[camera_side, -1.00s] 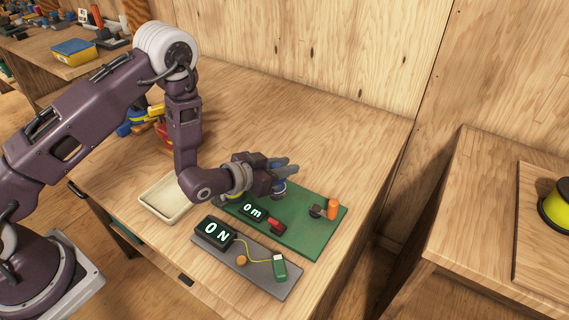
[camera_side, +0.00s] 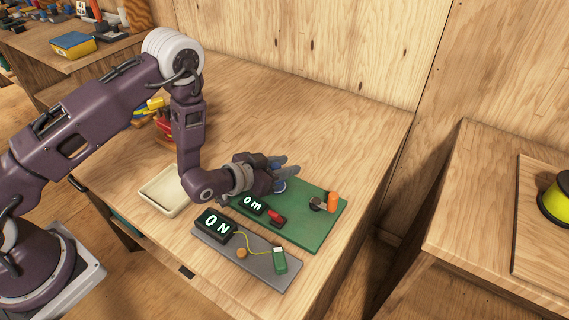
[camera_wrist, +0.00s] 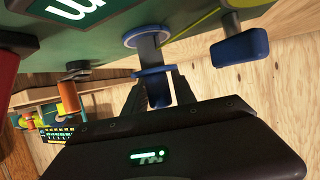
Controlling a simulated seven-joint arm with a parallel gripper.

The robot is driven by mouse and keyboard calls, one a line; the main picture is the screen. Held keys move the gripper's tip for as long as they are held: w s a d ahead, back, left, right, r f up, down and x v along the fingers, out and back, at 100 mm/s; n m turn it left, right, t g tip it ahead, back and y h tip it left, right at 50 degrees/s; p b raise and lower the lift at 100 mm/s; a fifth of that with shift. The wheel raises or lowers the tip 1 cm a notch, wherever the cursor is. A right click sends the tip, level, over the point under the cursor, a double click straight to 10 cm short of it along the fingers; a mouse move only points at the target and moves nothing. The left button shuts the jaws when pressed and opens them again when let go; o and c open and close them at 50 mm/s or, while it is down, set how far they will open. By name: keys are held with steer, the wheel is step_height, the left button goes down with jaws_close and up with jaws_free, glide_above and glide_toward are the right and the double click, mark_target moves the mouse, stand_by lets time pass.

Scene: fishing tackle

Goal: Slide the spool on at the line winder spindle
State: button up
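In the side view my gripper (camera_side: 286,166) is low over the left back part of the green winder board (camera_side: 315,238), by a blue part (camera_side: 280,187). In the wrist view my gripper's dark fingers (camera_wrist: 158,85) stand on both sides of a small blue piece, which fills the gap between them. I take it for the spool (camera_wrist: 154,72); it has a blue rim and a grey core. A blue ring (camera_wrist: 131,38) lies beyond, against the board, in line with it. The spindle is not clearly told apart, so I cannot tell how far the spool is on.
The winder display (camera_side: 254,206) reads 0m, beside a red switch (camera_side: 276,218). An orange post (camera_side: 333,202) stands at the board's right. A grey panel (camera_side: 212,240) with an ON display lies in front. A cream tray (camera_side: 152,200) is left. A blue knob (camera_wrist: 240,47) is close by.

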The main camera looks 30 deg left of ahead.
mark_target(272, 168)
steer(key=shift+o, duration=1.1)
steer(key=v, duration=0.7)
steer(key=shift+r, duration=0.1)
